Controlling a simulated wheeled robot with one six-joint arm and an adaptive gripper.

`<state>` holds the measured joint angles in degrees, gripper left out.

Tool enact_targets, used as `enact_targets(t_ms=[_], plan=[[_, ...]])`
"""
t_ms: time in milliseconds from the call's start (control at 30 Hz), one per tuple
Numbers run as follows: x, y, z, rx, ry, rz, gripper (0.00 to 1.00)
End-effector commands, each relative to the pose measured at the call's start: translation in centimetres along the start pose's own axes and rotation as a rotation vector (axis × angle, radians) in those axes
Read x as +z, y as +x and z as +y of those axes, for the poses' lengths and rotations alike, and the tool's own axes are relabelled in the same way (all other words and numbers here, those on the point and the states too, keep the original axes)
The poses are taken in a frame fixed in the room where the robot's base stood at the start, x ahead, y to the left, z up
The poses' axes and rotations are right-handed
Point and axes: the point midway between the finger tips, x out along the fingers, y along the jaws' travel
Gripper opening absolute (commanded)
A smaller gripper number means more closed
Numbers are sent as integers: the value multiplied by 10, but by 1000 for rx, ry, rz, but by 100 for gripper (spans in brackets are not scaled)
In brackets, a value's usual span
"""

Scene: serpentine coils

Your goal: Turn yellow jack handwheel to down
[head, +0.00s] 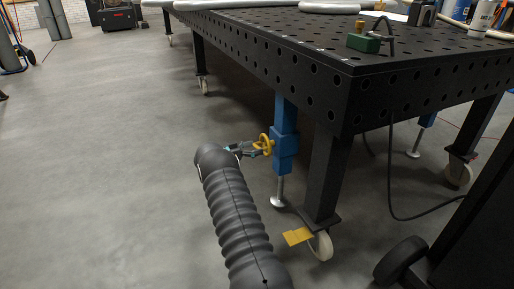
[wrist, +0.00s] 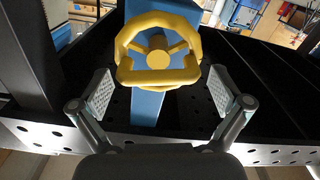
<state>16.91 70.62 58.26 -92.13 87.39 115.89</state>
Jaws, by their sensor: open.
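The yellow jack handwheel (head: 263,145) sits on the side of a blue jack (head: 285,118) under the near corner of the black perforated table (head: 350,84). In the wrist view the handwheel (wrist: 158,77) is a yellow rim with spokes, in front of the blue jack column (wrist: 147,106). My gripper (head: 250,148) is beside the handwheel at its left. In the wrist view my gripper (wrist: 160,93) is open, with one grey pad on each side of the handwheel's lower rim. Both pads look apart from the rim. The jack's foot (head: 279,196) is on or just above the floor; I cannot tell which.
A black table leg (head: 325,178) with a caster (head: 321,246) and a yellow pedal (head: 298,236) stands right of the jack. A dark cart (head: 470,235) is at the lower right. A black cable (head: 392,175) hangs under the table. The floor at left is clear.

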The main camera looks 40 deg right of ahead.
Motion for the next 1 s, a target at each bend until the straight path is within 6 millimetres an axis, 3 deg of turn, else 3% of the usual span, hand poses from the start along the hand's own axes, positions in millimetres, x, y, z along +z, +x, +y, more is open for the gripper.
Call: enact_targets(t_ms=[400,433,600,1000], plan=[[0,9,0,0,0,0,100],[0,9,0,0,0,0,98],[0,9,0,-1,0,0,56],[2,9,-2,-6,-45,0,56]])
